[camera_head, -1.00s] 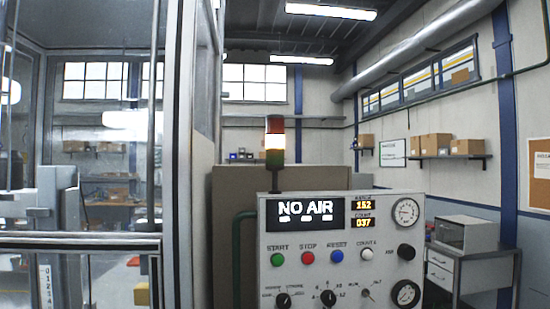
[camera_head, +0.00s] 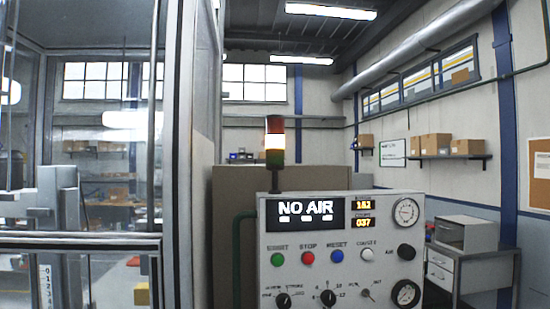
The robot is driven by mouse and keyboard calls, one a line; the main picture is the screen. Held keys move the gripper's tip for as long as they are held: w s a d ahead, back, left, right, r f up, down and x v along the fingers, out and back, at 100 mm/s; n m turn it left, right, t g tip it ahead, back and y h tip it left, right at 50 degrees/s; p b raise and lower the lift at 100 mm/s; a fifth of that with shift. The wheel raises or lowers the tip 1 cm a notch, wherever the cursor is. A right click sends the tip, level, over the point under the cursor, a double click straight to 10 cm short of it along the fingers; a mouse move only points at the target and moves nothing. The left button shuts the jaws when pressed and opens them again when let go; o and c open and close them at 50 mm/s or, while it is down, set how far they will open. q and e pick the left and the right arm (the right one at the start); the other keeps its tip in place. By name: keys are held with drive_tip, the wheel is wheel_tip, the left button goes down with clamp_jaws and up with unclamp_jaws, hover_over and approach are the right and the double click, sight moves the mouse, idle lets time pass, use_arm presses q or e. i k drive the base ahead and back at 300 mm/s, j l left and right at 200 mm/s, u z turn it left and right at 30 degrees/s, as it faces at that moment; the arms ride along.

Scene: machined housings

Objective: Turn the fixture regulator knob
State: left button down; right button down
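The control panel (camera_head: 300,264) stands at the lower middle right, its face toward me. Its display (camera_head: 305,213) reads NO AIR. A black knob (camera_head: 406,252) sits at the panel's right side, below a round gauge (camera_head: 406,212) and above a second gauge (camera_head: 405,293). The small print beside the knob seems to read AIR; I cannot tell whether it is the fixture regulator. Along the bottom are a left selector knob (camera_head: 283,300), a middle selector knob (camera_head: 328,298) and a small toggle (camera_head: 366,293). Neither of my grippers shows.
Green (camera_head: 277,260), red (camera_head: 308,258), blue (camera_head: 337,256) and white (camera_head: 367,255) buttons line the panel. A signal tower (camera_head: 275,150) rises behind it. A glazed enclosure (camera_head: 179,150) fills the left. A drawer cabinet (camera_head: 441,270) stands right of the panel.

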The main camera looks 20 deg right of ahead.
sight(407, 252)
drive_tip(key=z, duration=1.45)
